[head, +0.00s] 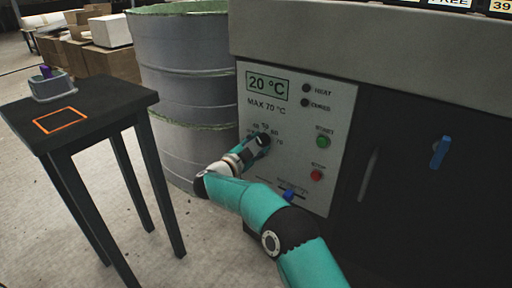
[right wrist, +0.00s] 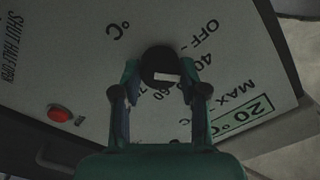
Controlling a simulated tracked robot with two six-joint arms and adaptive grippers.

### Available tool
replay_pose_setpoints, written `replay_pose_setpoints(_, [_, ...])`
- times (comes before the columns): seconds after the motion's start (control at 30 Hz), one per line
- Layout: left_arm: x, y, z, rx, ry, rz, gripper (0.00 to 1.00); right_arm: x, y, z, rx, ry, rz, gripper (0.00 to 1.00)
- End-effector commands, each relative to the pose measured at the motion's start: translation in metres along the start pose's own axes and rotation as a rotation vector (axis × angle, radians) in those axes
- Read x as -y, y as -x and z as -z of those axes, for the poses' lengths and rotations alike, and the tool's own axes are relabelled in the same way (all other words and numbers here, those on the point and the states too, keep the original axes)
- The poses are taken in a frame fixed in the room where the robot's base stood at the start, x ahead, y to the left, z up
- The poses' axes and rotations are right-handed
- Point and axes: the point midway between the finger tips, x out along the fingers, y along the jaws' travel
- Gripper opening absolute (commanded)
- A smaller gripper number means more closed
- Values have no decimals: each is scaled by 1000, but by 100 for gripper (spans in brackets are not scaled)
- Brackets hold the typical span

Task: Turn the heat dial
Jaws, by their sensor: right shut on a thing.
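The heat dial (right wrist: 160,62) is a round black knob with a white mark, on the pale control panel (head: 340,110). Temperature numbers and OFF are printed around it. My right gripper (right wrist: 160,80) is shut on the dial, one finger on each side. In the head view my right gripper (head: 258,143) reaches the panel at the dial and hides most of it. The panel's display (head: 267,86) reads 20 °C, with MAX 70 °C printed below. I cannot tell which number the white mark points to. My left gripper is not in view.
A blue handle (head: 440,152) is on the dark front at right. A grey drum (head: 185,75) and a black table (head: 85,110) with a small grey box (head: 52,88) stand left.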

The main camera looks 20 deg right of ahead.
Motion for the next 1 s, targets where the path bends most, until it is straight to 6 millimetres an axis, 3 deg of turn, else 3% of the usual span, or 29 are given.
replay_pose_setpoints(0.5, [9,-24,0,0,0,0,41,-5,-4,2,-12,-451,-10,8])
replay_pose_setpoints(1.0, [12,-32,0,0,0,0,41,-5,-4,2,-14,-616,-12,8])
